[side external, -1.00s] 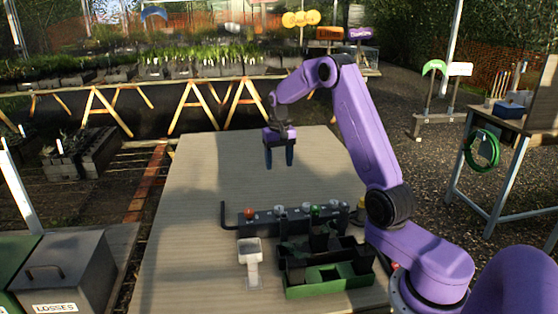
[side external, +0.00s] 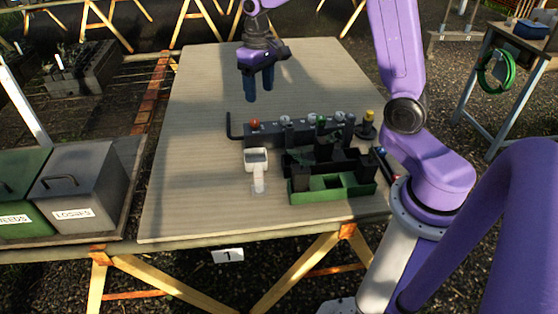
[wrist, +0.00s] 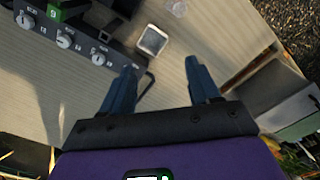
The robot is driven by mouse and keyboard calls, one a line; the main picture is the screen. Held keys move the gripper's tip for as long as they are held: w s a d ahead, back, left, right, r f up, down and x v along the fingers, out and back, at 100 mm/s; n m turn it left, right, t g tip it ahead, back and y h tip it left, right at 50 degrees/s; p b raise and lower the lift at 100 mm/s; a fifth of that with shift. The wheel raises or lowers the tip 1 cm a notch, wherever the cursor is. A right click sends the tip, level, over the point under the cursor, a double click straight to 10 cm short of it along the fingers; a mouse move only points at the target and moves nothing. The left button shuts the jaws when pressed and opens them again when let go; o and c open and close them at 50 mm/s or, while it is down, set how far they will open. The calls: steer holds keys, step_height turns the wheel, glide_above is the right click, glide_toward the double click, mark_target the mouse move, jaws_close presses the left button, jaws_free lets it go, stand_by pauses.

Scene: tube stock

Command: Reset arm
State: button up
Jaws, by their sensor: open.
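My gripper (side external: 259,93) is purple with two dark blue fingers. It hangs above the wooden table (side external: 200,100), behind the dark rack as seen in the side view. In the wrist view the fingers of my gripper (wrist: 160,85) are spread apart with nothing between them. My arm reaches up and over from the right side of the table.
A white scoop-like holder (side external: 257,160) and a green tray (side external: 300,196) sit in front. Grey (side external: 85,185) and green bins stand left. The table's back is clear.

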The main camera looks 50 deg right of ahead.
steer(key=s+a+r+n, duration=0.2)
steer(key=s+a+n, duration=0.55)
steer(key=s, duration=0.75)
steer(key=s+f+n, duration=0.1)
steer(key=s+n, duration=0.4)
steer(key=s, duration=1)
steer(key=shift+a+f, duration=0.35)
steer(key=shift+f, duration=0.05)
